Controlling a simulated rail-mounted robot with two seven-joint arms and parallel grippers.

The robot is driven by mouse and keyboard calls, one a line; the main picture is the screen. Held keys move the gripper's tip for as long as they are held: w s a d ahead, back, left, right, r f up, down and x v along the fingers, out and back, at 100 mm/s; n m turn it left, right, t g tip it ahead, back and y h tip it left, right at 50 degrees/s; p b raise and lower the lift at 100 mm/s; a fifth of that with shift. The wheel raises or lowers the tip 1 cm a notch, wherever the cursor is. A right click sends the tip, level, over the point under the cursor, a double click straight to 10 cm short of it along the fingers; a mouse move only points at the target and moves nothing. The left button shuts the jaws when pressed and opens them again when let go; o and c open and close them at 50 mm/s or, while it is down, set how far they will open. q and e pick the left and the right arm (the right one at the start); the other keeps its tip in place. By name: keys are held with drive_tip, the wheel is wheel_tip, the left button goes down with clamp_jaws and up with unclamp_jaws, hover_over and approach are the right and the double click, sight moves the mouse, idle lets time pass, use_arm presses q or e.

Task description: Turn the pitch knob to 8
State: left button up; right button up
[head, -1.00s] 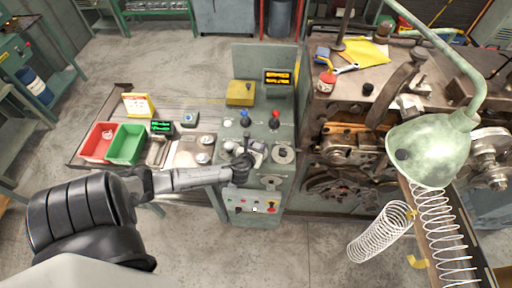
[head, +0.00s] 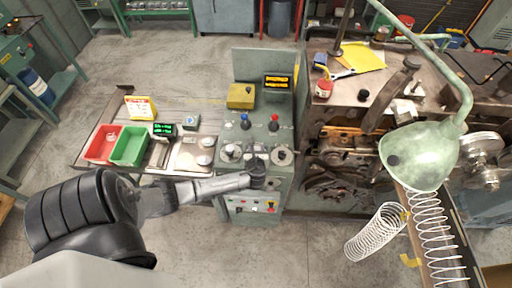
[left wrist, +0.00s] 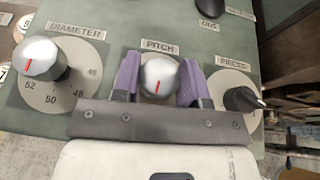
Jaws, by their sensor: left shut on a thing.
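The pitch knob (left wrist: 160,76) is a round silver knob with a red mark, under the PITCH label (left wrist: 160,47) in the left wrist view. My left gripper (left wrist: 158,82) has its purple fingers on both sides of the knob and is shut on it. The red mark runs nearly straight up and down. The knob's scale is mostly hidden by the gripper, so its number cannot be read. In the head view my left gripper (head: 257,168) is over the middle of the green control panel (head: 279,205) and hides the knob. My right gripper is not in view.
The diameter knob (left wrist: 40,60) is left of the gripper, and the black pieces knob (left wrist: 242,99) is close on the right. Blue (head: 244,121) and red (head: 274,122) topped levers stand behind. A green lamp (head: 420,155) hangs on the right.

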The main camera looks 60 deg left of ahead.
use_arm(q)
drive_tip(key=n+g, duration=0.2)
drive_tip(key=n+g+y+p, duration=0.1)
drive_tip(key=g, duration=0.1)
drive_tip(key=shift+w+r+n+y, duration=0.15)
drive_tip(key=shift+n+y, duration=0.15)
drive_tip(key=shift+n, duration=0.1)
drive_tip(key=n+g, duration=0.2)
drive_tip(key=g, duration=0.1)
drive_tip(key=shift+p, duration=0.35)
drive_tip(key=shift+n+g, duration=0.6)
drive_tip(key=shift+n, duration=0.1)
drive_tip(key=o, duration=0.9)
drive_tip(key=shift+d, duration=0.1)
